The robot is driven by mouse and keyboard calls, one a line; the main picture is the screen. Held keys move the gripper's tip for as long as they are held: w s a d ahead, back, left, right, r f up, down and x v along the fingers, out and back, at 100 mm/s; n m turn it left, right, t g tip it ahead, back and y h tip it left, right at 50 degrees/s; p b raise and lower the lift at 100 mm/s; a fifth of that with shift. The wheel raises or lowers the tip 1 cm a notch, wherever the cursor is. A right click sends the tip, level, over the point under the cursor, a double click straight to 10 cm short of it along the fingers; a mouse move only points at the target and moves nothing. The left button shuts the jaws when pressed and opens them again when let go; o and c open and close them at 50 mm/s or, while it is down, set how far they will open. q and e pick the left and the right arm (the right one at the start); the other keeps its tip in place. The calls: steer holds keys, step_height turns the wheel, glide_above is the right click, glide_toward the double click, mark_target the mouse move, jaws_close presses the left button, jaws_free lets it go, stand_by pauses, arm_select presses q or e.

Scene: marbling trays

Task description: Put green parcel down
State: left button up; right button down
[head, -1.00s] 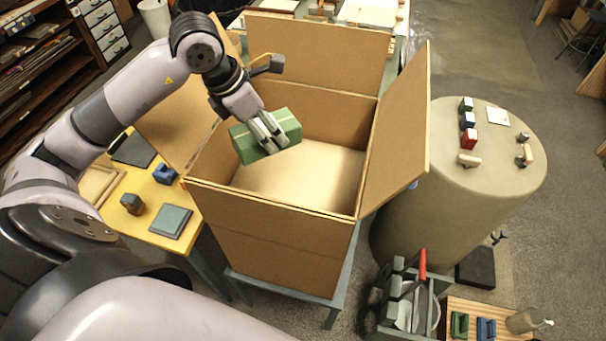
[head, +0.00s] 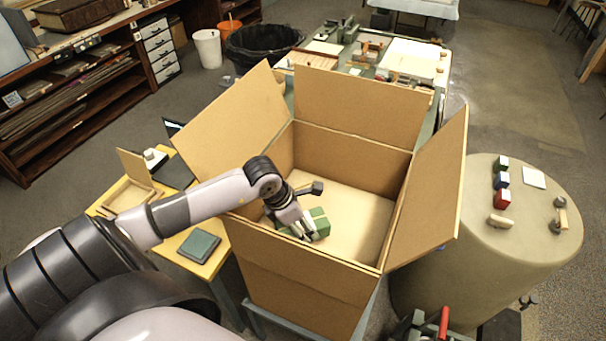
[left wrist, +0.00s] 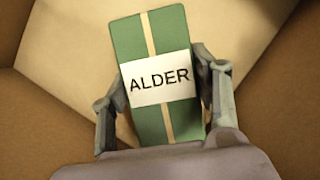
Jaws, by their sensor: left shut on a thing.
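The green parcel (head: 318,222) is inside the large open cardboard box (head: 310,262), low and near its front left part. In the left wrist view the green parcel (left wrist: 152,38) shows a tan band and a white label reading ALDER. My left gripper (head: 301,228) reaches down into the box and is shut on the parcel, with one finger on each side of it (left wrist: 160,92). Whether the parcel touches the box floor (head: 355,222) I cannot tell. My right gripper is not in view.
The box's flaps stand open; the right flap (head: 430,195) leans outward. A yellow table (head: 215,262) with a green-grey pad (head: 199,246) is at left. A round beige stand (head: 470,260) with small coloured blocks is at right. The box floor's right side is clear.

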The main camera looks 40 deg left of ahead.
mark_target(303, 231)
arm_select(q)
step_height(303, 231, down, 3)
steer(key=shift+f+p, duration=0.15)
steer(key=shift+p, duration=0.3)
steer(key=shift+f, duration=0.55)
steer(key=o, duration=1.4)
steer(key=b+v, duration=0.2)
steer(key=v, duration=0.9)
steer(key=shift+b, duration=0.3)
steer(key=shift+s+a+r, duration=0.1)
steer(key=shift+s+r, duration=0.05)
steer(key=shift+r, duration=0.35)
